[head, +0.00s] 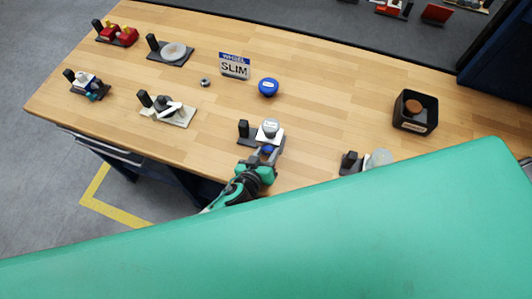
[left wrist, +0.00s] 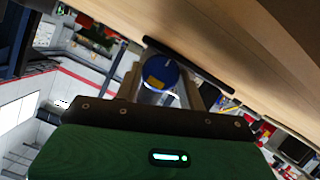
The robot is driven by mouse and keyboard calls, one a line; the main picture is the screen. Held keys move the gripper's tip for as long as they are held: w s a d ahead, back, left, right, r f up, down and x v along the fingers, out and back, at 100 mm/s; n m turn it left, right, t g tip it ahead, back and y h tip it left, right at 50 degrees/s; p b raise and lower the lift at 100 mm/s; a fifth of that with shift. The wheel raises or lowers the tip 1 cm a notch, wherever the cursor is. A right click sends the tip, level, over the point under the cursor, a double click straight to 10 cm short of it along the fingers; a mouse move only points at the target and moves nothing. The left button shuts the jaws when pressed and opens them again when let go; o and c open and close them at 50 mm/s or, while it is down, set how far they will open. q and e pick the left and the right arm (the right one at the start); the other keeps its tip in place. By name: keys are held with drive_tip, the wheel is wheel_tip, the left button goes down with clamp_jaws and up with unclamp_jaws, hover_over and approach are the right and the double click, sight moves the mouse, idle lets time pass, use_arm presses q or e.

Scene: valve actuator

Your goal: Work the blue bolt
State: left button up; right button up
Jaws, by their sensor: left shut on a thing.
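The blue bolt (left wrist: 160,72) shows in the left wrist view as a blue round head with a yellow patch, on a pale cylinder between my fingers. In the head view a small bit of its blue (head: 267,149) shows at the near side of a white and grey valve fixture (head: 270,131). My left gripper (head: 263,157) reaches in from the table's near edge and is shut on the blue bolt; it also shows in the left wrist view (left wrist: 163,84). The fingers lie on either side of the bolt head. My right gripper is not in view.
Several fixtures with black posts stand on the wooden table (head: 330,130). A blue knob (head: 268,87), a "SLIM" sign (head: 235,65) and a black box (head: 414,111) stand farther back. A large green surface covers the foreground and partly hides a fixture (head: 352,162).

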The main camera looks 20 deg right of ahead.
use_arm(q)
drive_tip(key=shift+s+d+m+t+y, duration=0.1)
drive_tip(key=shift+m+t+y, duration=0.2)
drive_tip(key=shift+m+y, duration=0.45)
drive_tip(key=shift+d+m+t+y+b, duration=0.15)
drive_tip(key=shift+m+t+y+b, duration=0.45)
drive_tip(key=shift+m+b, duration=0.7)
drive_tip(key=shift+m, duration=0.25)
drive_tip(key=o, duration=1)
drive_tip(key=shift+s, duration=0.1)
